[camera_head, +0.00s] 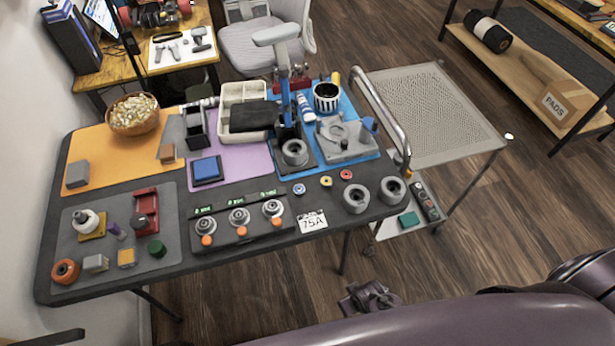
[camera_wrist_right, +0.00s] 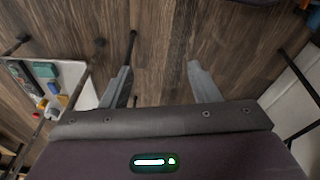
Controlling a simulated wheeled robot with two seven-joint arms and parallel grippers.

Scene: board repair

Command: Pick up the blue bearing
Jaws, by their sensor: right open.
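The blue bearing (camera_head: 299,188) is a small ring with a blue face. It lies on the dark front strip of the table in the head view, right of the row of knobs and left of a yellow bearing (camera_head: 326,181) and a red bearing (camera_head: 346,174). My right gripper (camera_wrist_right: 160,70) is open and empty in the right wrist view, with wood floor beyond its fingers. In the head view a grey part of it seems to show below the table's front edge, away from the bearing. The bearing is not seen in the wrist view. My left gripper is not seen.
Two large grey rings (camera_head: 356,199) sit right of the bearing, and a card marked 75A (camera_head: 312,222) lies in front. The knob panel (camera_head: 240,237) is to the left. A mesh-topped cart (camera_head: 430,105) stands right of the table (camera_head: 180,262). Floor in front is clear.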

